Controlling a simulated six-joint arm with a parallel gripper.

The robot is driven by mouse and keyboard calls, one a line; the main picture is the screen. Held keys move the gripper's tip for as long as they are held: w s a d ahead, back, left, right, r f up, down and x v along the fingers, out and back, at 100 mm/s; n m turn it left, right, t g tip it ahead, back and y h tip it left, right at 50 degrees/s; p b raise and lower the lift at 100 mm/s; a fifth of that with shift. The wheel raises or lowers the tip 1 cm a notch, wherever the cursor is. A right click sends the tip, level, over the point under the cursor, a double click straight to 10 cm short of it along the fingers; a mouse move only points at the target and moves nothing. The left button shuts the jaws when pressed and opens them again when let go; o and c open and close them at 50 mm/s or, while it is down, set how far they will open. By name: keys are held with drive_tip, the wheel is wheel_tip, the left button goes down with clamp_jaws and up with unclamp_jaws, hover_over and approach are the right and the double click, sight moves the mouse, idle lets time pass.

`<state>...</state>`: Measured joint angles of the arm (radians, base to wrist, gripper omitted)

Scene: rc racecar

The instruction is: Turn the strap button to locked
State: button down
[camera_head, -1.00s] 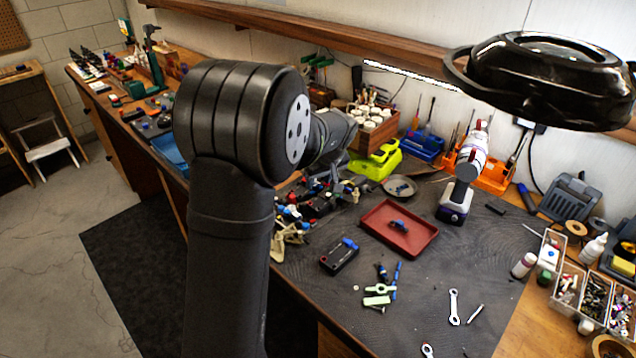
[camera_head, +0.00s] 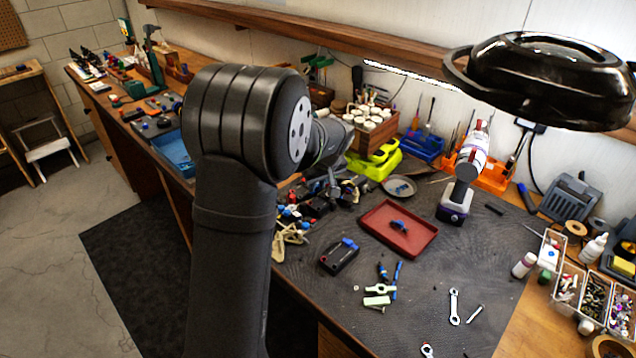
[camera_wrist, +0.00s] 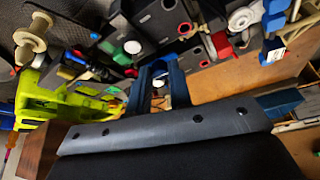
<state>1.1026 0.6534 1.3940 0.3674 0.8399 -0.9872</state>
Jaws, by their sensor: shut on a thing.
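My gripper shows in the wrist view as two dark blue fingers (camera_wrist: 158,78) reaching into a cluster of dark car parts. It is shut on a small part between the fingertips, which I take to be the strap button. The tips mostly hide it, and I cannot read whether it is turned to locked. In the head view the car parts (camera_head: 318,203) lie left of the red tray, partly behind my arm.
A red tray (camera_head: 382,236) with a small blue part stands right of the car parts. A black and blue box (camera_head: 339,256) lies in front. A yellow-green stand (camera_head: 374,163) is behind, and it also shows in the wrist view (camera_wrist: 45,105).

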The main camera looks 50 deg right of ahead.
drive_tip(key=shift+m, duration=0.3)
drive_tip(key=m, duration=0.1)
drive_tip(key=m+h, duration=0.1)
drive_tip(key=m+g, duration=0.1)
drive_tip(key=m, duration=0.1)
drive_tip(key=shift+w+a+h, duration=0.15)
drive_tip(key=shift+a+h, duration=0.1)
drive_tip(key=shift+h, duration=0.05)
drive_tip(key=m+g+h, duration=0.1)
drive_tip(key=m, duration=0.3)
drive_tip(key=shift+w+a, duration=0.1)
drive_tip(key=shift+w, duration=0.1)
drive_tip(key=m+g, duration=0.2)
drive_tip(key=m, duration=0.3)
drive_tip(key=shift+w, duration=0.2)
drive_tip(key=shift+w+m+g, duration=0.15)
drive_tip(key=shift+m+g, duration=0.65)
drive_tip(key=shift+m, duration=1.2)
drive_tip(key=c, duration=1.3)
unclamp_jaws()
